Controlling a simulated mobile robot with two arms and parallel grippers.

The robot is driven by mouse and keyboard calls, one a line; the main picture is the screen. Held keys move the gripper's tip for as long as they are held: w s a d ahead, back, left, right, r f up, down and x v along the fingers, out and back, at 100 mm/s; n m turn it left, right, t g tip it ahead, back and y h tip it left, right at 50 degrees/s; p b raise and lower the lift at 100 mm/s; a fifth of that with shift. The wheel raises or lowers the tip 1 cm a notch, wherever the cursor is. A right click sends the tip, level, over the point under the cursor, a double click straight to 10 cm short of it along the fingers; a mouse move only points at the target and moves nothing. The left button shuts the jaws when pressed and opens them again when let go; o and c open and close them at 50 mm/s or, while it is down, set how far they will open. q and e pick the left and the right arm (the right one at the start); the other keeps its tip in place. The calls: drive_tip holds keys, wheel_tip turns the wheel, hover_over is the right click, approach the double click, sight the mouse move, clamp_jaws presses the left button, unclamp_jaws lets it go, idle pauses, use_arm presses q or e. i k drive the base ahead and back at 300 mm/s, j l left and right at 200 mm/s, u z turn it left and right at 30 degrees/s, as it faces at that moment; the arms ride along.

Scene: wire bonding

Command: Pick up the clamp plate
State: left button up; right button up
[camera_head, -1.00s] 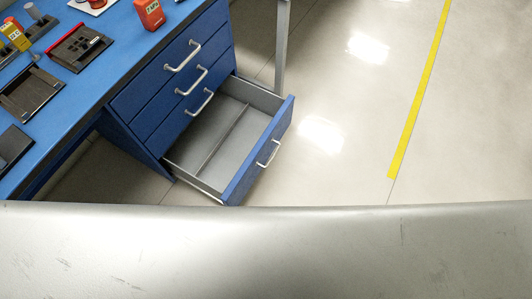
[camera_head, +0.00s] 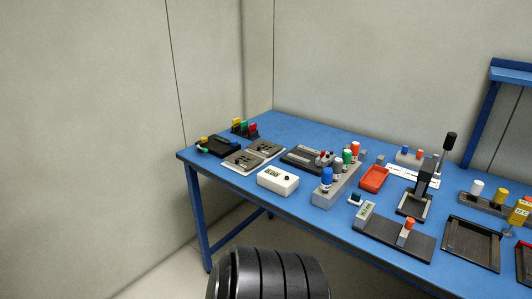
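Two flat light-grey plates with darker centres lie side by side near the left end of the blue table: a nearer plate (camera_head: 242,161) and a farther plate (camera_head: 266,149). Either may be the clamp plate; I cannot tell which from this view. Neither gripper is in view. A black ribbed part at the bottom edge looks like part of my own arm.
The blue table (camera_head: 292,213) stands in a wall corner. Near the plates are a black tray (camera_head: 218,147), a white box with a display (camera_head: 278,180) and a grey bottle block (camera_head: 335,188). A red tray (camera_head: 374,179) and a lever press (camera_head: 425,180) stand farther right.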

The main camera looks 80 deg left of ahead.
sight(254, 161)
drive_tip(key=u, duration=2.9)
